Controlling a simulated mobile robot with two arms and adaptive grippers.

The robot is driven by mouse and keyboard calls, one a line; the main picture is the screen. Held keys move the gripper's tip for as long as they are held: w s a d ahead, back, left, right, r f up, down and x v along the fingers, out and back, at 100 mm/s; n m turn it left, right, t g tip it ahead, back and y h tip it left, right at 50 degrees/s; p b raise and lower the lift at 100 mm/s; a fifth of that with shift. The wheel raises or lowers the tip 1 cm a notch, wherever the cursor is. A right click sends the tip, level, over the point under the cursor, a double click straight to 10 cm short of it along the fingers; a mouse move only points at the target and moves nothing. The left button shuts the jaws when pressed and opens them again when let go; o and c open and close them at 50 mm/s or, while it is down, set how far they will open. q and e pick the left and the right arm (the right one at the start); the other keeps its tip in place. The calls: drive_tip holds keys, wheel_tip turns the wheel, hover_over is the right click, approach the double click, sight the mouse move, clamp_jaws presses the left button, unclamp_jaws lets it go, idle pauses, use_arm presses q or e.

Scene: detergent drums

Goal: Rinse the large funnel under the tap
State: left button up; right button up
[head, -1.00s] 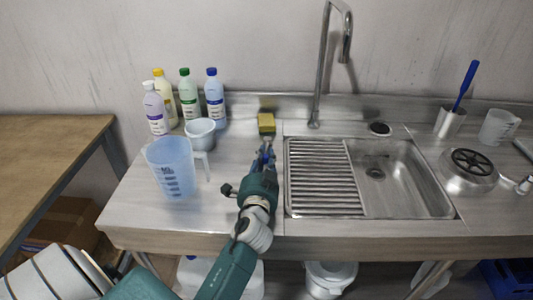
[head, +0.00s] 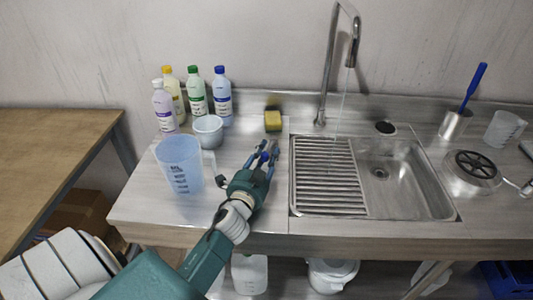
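The tall steel tap (head: 328,75) stands behind the sink (head: 410,185). A thin stream of water falls from its spout. I cannot make out a large funnel for certain. A pale grey bowl-shaped vessel (head: 208,131) stands on the counter behind the clear measuring jug (head: 180,168); I cannot tell whether it is a funnel. My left gripper (head: 266,150) is over the counter left of the ribbed drainer, in front of the sponge. Its fingers are apart, with no clear object held. My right gripper is not in view.
Several bottles (head: 196,90) stand at the back left, and a yellow sponge (head: 273,121) lies near the wall. A ribbed drainer (head: 327,178) fills the left of the sink. A brush in a steel cup (head: 454,124), a small jug (head: 503,128) and a round black-topped item (head: 472,166) stand right.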

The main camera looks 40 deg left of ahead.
use_arm(q)
drive_tip(key=v, duration=1.2)
